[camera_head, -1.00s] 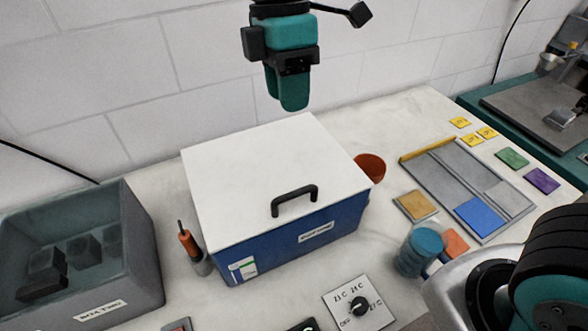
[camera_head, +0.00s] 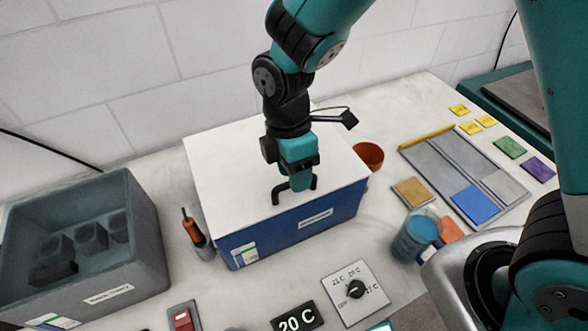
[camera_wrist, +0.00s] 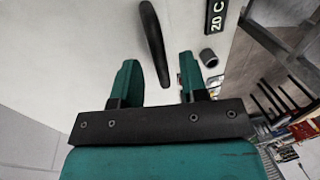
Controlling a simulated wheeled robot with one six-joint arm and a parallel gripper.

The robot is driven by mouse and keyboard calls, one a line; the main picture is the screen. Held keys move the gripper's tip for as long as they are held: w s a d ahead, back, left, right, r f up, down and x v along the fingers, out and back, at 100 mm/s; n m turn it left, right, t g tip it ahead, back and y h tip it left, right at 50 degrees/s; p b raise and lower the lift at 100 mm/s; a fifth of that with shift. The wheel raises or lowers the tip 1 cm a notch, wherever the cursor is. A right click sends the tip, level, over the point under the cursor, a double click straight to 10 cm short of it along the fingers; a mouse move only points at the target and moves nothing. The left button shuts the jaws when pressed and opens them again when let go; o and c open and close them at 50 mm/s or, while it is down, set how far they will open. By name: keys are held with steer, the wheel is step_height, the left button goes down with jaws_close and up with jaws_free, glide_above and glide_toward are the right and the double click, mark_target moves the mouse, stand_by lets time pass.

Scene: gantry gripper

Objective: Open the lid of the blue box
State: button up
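The blue box (camera_head: 290,226) stands on the bench with its white lid (camera_head: 225,165) shut flat on top. A black arched handle (camera_head: 276,194) sits on the lid near its front edge. My gripper (camera_head: 300,184) is just above or at the handle, pointing down. In the wrist view its two teal fingers (camera_wrist: 158,82) are apart, and the handle (camera_wrist: 154,42) shows ahead of and between their tips. I cannot tell whether the fingers touch the handle. My gripper hides part of the handle in the head view.
A grey bin (camera_head: 140,240) with dark blocks stands left. An orange-handled tool (camera_head: 194,232) stands close to the box's left side. A terracotta cup (camera_head: 369,154) is at its right. A dial plate (camera_head: 357,291) and a 20 C display (camera_head: 297,318) lie in front.

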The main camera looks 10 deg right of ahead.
steer(key=shift+f, duration=0.25)
